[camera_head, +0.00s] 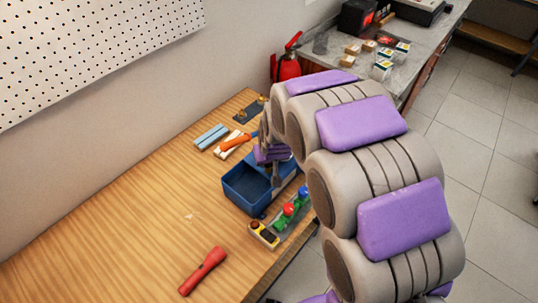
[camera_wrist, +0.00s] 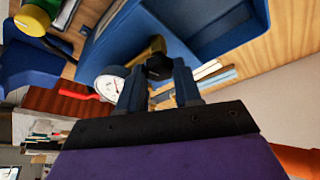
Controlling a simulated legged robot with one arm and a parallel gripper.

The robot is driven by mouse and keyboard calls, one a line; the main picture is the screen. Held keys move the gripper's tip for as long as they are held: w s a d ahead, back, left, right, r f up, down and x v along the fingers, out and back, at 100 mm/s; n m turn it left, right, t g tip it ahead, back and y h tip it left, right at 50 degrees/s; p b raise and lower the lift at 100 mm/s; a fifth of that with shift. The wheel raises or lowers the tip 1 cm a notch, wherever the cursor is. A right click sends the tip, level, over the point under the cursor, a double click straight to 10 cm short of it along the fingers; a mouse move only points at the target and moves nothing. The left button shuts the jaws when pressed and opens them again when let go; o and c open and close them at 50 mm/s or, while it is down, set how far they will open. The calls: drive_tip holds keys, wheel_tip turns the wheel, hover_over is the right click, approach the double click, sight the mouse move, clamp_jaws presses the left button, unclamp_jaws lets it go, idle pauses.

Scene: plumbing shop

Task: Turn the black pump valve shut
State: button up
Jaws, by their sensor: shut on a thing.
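The blue pump (camera_head: 243,186), with an open box-shaped tank, stands on the wooden bench in the head view. Its blue body (camera_wrist: 150,30) fills the upper part of the wrist view. The black pump valve (camera_wrist: 158,64) is a small dark knob beside a brass fitting (camera_wrist: 150,48). My gripper (camera_wrist: 159,72) is shut on the valve, one finger on each side. A round white gauge (camera_wrist: 109,84) sits just left of the fingers. In the head view my arm and wrist hide the valve.
A rack of coloured knobs (camera_head: 283,218) stands right of the pump near the bench edge. A red flashlight (camera_head: 204,271) lies in front. Light blue bars (camera_head: 211,136) and an orange-handled tool (camera_head: 236,142) lie behind. The bench's left side is clear.

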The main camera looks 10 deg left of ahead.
drive_tip(key=shift+a+r+m+h+p, duration=0.1)
drive_tip(key=shift+m+h+p, duration=0.4)
drive_tip(key=shift+m, duration=0.7)
drive_tip(key=o, duration=0.7)
drive_tip(key=shift+w, duration=0.1)
drive_tip(key=o, duration=0.3)
drive_tip(key=shift+a, duration=0.15)
drive_tip(key=shift+o, duration=0.2)
